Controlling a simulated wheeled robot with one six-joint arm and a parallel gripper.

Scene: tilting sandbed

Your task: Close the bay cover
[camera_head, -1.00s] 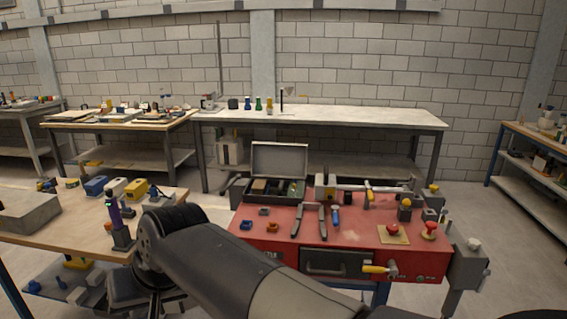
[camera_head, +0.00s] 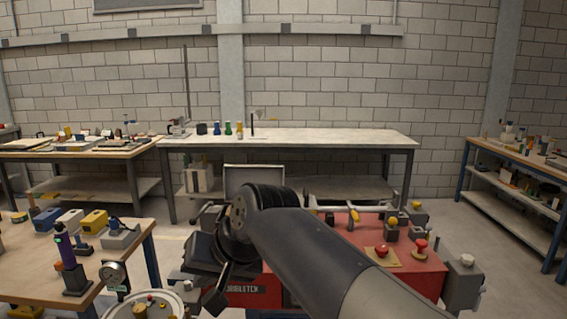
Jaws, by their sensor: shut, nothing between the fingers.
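A grey raised lid (camera_head: 254,173) stands upright at the back left of the red bench (camera_head: 428,278). It is the only open cover that I can make out, and I cannot tell for certain that it is the bay cover. My arm hides its lower part and the case beneath it. My gripper (camera_head: 216,302) hangs low at the bench's left front, below my dark arm joint. It looks shut and empty, and it is apart from the lid.
A red knob (camera_head: 381,251) on a yellow plate and a metal bar with a yellow handle (camera_head: 353,219) are on the bench's right half. A wooden table (camera_head: 35,262) with a dial gauge (camera_head: 112,274) stands to the left. A long grey table (camera_head: 290,138) stands behind.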

